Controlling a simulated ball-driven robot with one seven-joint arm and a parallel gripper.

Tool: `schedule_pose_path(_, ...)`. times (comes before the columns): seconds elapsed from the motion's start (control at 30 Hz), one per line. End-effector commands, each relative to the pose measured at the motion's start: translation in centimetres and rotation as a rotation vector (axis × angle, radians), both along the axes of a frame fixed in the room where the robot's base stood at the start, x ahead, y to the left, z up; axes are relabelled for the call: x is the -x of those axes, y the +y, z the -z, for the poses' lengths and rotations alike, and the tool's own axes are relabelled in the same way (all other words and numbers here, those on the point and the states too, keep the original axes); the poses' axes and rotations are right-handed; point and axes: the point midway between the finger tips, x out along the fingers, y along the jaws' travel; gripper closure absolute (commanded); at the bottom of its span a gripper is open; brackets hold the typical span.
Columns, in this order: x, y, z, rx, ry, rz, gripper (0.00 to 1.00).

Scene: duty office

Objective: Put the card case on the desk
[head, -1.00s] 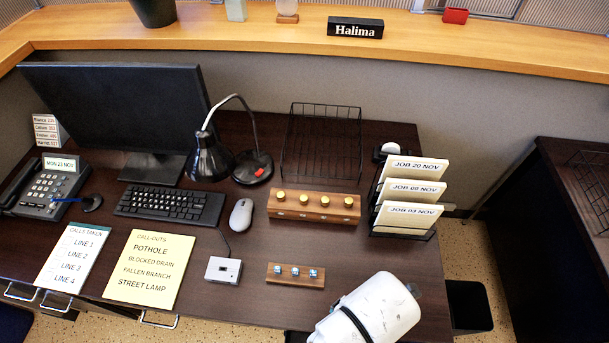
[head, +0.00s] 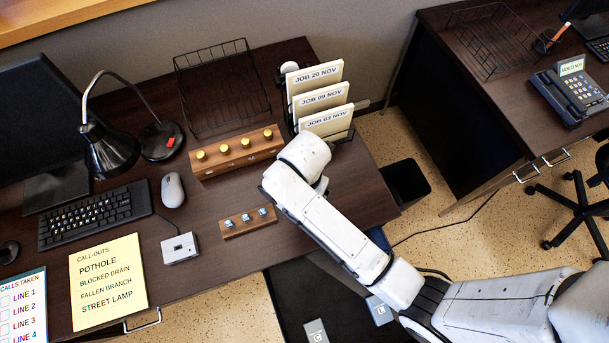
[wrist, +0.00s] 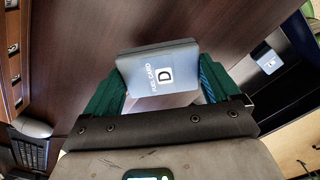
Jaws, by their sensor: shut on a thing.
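The card case (wrist: 158,72) is a flat grey case marked "FUEL CARD" with a letter D. It shows in the wrist view between the green fingers of my gripper (wrist: 162,88), which is shut on it. The dark brown desk (head: 230,190) lies beyond the case in the wrist view; I cannot tell how large the gap is. In the head view my arm reaches over the front right part of the desk, and its links hide my gripper and the case.
A wooden block with yellow knobs (head: 238,152), a smaller block (head: 249,222) and job-card holder (head: 322,105) stand around the arm's end. Cases marked C (head: 317,331) and L (head: 380,310) lie in a dark open space at the desk's front. Bare desk shows right of the arm.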

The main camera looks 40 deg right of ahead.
Motion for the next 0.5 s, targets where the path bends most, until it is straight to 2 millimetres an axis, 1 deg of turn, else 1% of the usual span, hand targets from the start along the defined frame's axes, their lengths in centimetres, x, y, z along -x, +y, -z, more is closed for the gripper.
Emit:
schedule_pose_path(0.2, -1.0, -0.6, 1.4, 0.000, 0.000, 0.002, 0.41)
schedule_pose_path(0.33, -0.8, -0.5, 3.3, 0.000, 0.002, 0.001, 0.41)
schedule_pose_path(0.4, -0.8, -0.5, 4.0, 0.000, 0.002, 0.001, 0.41)
schedule_pose_path(0.5, -0.9, -0.5, 4.3, 0.000, -0.001, 0.001, 0.41)
